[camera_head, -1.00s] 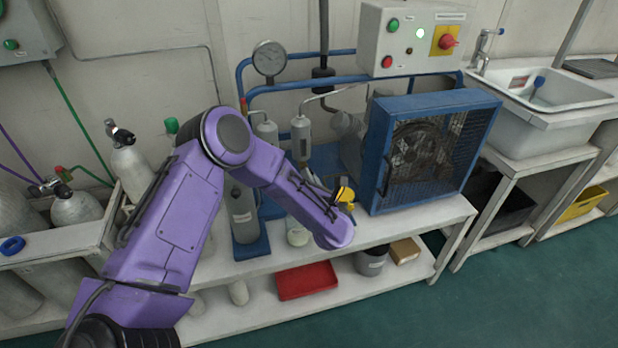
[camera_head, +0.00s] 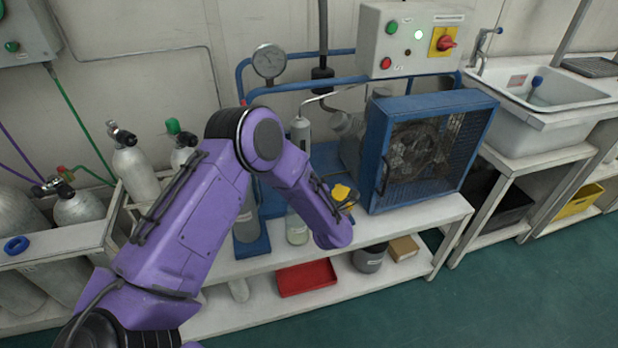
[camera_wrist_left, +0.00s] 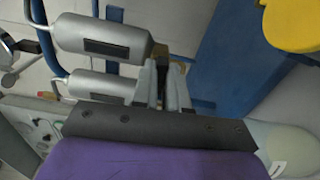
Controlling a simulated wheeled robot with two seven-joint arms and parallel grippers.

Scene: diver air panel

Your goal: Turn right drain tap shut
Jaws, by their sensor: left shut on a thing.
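Two silver filter cylinders lie side by side in the left wrist view, ends pointing right. The upper one (camera_wrist_left: 100,37), the right-hand filter, shows in the head view (camera_head: 301,130); the lower one (camera_wrist_left: 100,86) is hidden there by my arm. A small dark and brass fitting, the right drain tap (camera_wrist_left: 160,51), sits at the upper cylinder's end. My left gripper (camera_wrist_left: 165,68) has its fingers close together at this tap, shut on it. The fingers cover most of it, so its handle angle cannot be told. In the head view my purple arm hides the gripper.
A blue caged fan (camera_head: 425,150) stands right of my forearm, with a yellow part (camera_head: 341,192) beside it. A jar (camera_head: 297,227) stands below the filters. A pressure gauge (camera_head: 269,60), control box (camera_head: 412,40) and red tray (camera_head: 306,278) are nearby.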

